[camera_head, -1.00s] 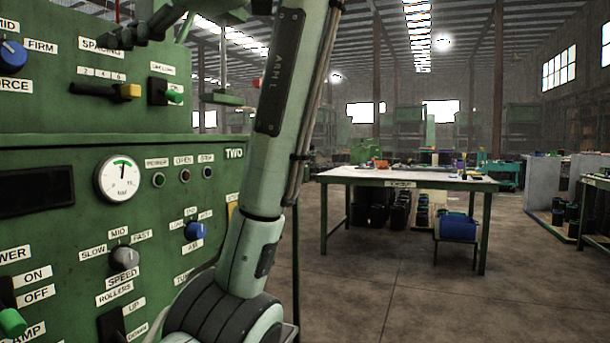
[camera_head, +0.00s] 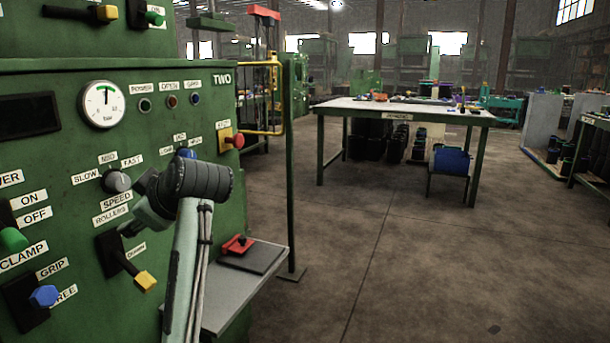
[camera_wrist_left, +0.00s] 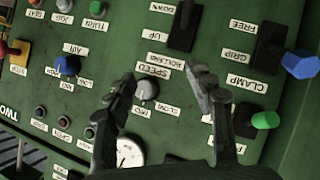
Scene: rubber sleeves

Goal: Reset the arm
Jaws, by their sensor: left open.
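My left arm (camera_head: 184,265) rises from the bottom edge in the head view and bends at a dark ribbed joint in front of the green machine panel. My left gripper (camera_wrist_left: 162,75) shows in the left wrist view with its two dark fingers spread apart and nothing held. The grey speed knob (camera_wrist_left: 146,90) appears between the fingers, on the panel behind them. That knob (camera_head: 117,181) also shows in the head view, left of my wrist. Whether the fingers touch the panel cannot be told. My right gripper is in neither view.
The green machine (camera_head: 60,150) fills the left side, with levers, knobs and a gauge (camera_head: 102,104). A grey shelf (camera_head: 228,300) juts out at its lower right. A workbench (camera_head: 400,108) stands further back. The floor (camera_head: 400,260) on the right is clear.

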